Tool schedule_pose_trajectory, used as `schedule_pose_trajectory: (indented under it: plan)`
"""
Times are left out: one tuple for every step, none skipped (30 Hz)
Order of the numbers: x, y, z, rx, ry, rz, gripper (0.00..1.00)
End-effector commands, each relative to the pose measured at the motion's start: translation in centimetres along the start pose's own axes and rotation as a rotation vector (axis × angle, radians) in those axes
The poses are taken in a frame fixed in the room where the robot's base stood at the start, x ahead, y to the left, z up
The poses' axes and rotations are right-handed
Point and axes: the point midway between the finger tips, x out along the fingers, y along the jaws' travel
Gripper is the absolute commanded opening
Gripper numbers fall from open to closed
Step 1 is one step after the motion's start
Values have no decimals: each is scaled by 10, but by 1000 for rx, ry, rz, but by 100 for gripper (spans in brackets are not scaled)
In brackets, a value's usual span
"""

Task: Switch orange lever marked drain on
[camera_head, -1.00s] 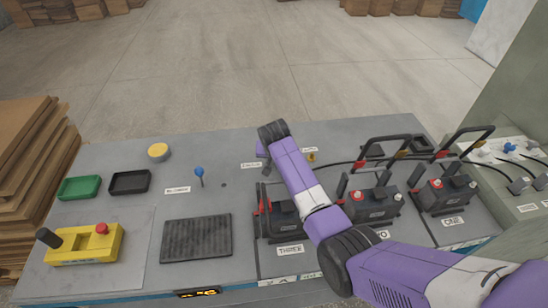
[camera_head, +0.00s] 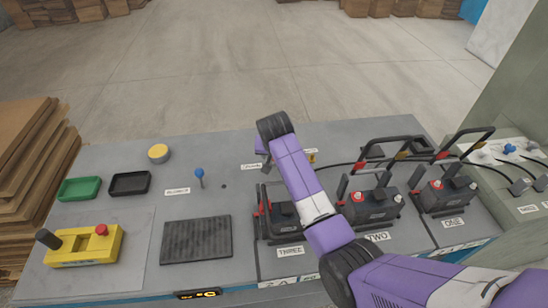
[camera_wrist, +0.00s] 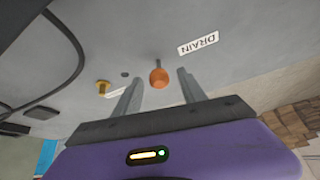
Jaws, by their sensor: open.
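The orange lever (camera_wrist: 159,77) shows in the wrist view as a round orange knob on a thin stem, standing from the grey bench top. A white label reading DRAIN (camera_wrist: 198,43) lies beside it, upside down in that view. My gripper (camera_wrist: 158,90) is open, with one finger on each side of the orange knob in the picture. I cannot tell whether either finger touches it. In the head view my arm hides the orange lever; the drain label (camera_head: 251,166) shows just left of the arm.
A blue-knobbed lever (camera_head: 199,173) stands left of my arm. Batteries with black handles, labelled THREE, TWO (camera_head: 372,205) and ONE (camera_head: 450,196), stand to the right, with cables behind. A yellow knob (camera_wrist: 103,86) is near the orange one. A yellow control box (camera_head: 85,246) sits front left.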

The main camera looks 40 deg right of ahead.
Motion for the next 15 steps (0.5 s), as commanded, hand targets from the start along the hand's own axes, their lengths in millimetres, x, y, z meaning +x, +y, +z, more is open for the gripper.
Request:
schedule_pose_trajectory:
  plan:
    - [-7,0,-1,0,2,-1,49]
    - [-10,0,-1,0,3,-1,49]
    - [-14,0,-1,0,1,0,49]
    - [-16,0,-1,0,2,-1,49]
    - [-18,0,-1,0,2,-1,49]
    - [-20,0,0,0,1,0,49]
    - [-21,0,0,0,0,0,49]
    - [-22,0,0,0,0,0,49]
    - [-22,0,0,0,0,0,49]
    - [-23,0,0,0,0,0,49]
    - [-23,0,0,0,0,0,49]
    - [-23,0,0,0,0,0,49]
    - [-23,0,0,0,0,0,49]
    - [-23,0,0,0,0,0,49]
    - [-23,0,0,0,0,0,49]
